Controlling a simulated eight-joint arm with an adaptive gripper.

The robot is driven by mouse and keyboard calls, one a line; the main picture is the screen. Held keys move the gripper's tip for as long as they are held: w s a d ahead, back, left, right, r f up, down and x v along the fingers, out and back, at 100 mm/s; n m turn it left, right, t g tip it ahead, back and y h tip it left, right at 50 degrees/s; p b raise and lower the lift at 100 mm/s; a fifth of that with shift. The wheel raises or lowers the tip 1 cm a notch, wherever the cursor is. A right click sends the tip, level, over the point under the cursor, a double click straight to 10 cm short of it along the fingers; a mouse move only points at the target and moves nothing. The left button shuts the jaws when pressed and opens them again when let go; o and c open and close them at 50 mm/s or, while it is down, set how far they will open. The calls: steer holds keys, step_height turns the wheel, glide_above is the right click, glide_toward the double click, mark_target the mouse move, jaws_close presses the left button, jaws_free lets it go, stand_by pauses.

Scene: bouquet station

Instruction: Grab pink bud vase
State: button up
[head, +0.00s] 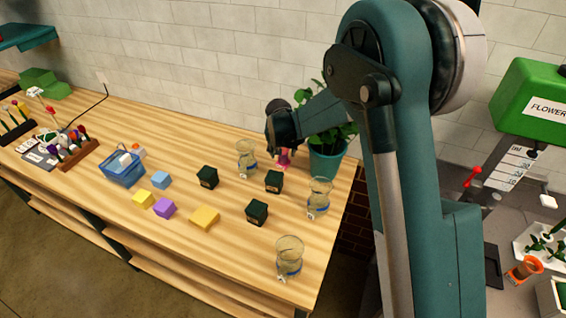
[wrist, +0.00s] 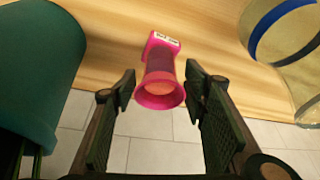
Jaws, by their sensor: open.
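The pink bud vase (wrist: 159,80) stands on the wooden table in the wrist view, with its round open mouth toward the camera. A small label shows at its far end. In the head view only a bit of the pink vase (head: 284,157) shows below my gripper, between a glass vase and the potted plant. My gripper (wrist: 160,95) is open, with one dark finger on each side of the vase in the picture. Gaps show between the fingers and the vase. In the head view my gripper (head: 283,145) partly hides the vase.
A teal plant pot (head: 325,165) stands close at right of the vase. A clear glass vase (head: 246,158) stands close at left. More glass vases (head: 319,197), dark green boxes (head: 257,211) and coloured blocks (head: 204,217) stand nearer on the table. A blue basket (head: 122,170) is farther left.

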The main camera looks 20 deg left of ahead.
stand_by(0.4)
jaws_close()
steer(key=shift+r, duration=0.15)
step_height(320, 180, up, 10)
stand_by(0.8)
